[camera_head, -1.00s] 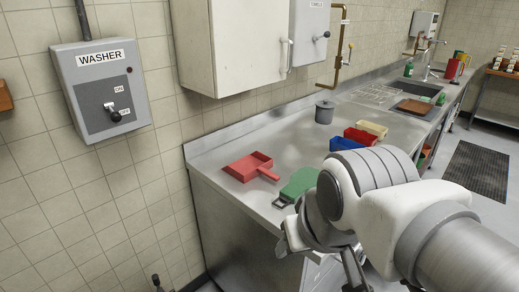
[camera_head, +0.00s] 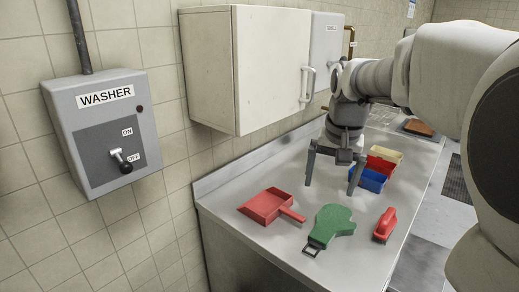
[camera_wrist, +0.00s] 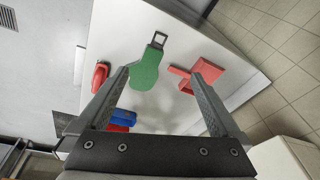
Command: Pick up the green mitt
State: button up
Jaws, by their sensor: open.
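The green mitt (camera_head: 332,224) lies flat on the steel counter (camera_head: 270,240), with a dark square loop at its near end. It also shows in the wrist view (camera_wrist: 145,70), whole, between and beyond the fingers. My gripper (camera_head: 331,190) points down above the counter, behind the mitt in the head view. Its two fingers are spread wide with nothing between them. In the wrist view the gripper (camera_wrist: 163,78) is apart from the mitt.
A red dustpan (camera_head: 268,205) lies left of the mitt and a red brush (camera_head: 384,225) lies right. Blue (camera_head: 368,180), red (camera_head: 382,164) and cream (camera_head: 388,153) bins stand behind. A wall cabinet (camera_head: 270,70) overhangs the counter's back left. A washer switch box (camera_head: 105,130) is on the wall.

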jog(key=w+d+f+m+g, duration=0.15)
jog(key=w+d+f, duration=0.25)
jog(key=w, duration=0.4)
jog(key=m+p, duration=0.1)
jog(key=m, duration=0.1)
send_over(324, 230)
notch_tip(324, 230, down, 6)
jog(key=shift+g, duration=0.45)
jog(key=f, duration=1.1)
jog(key=shift+s+d+f, duration=0.1)
jog(key=shift+d+f, duration=0.05)
jog(key=shift+d, duration=0.05)
jog(key=shift+a+f+p, duration=0.15)
jog(key=shift+f+p, duration=0.05)
jog(key=shift+f, duration=1.3)
jog(key=shift+a+f+p, duration=0.1)
jog(key=shift+f+p, duration=0.05)
jog(key=shift+f, duration=1.3)
jog(key=shift+c, duration=0.3)
jog(key=shift+r, duration=0.1)
jog(key=c, duration=1.2)
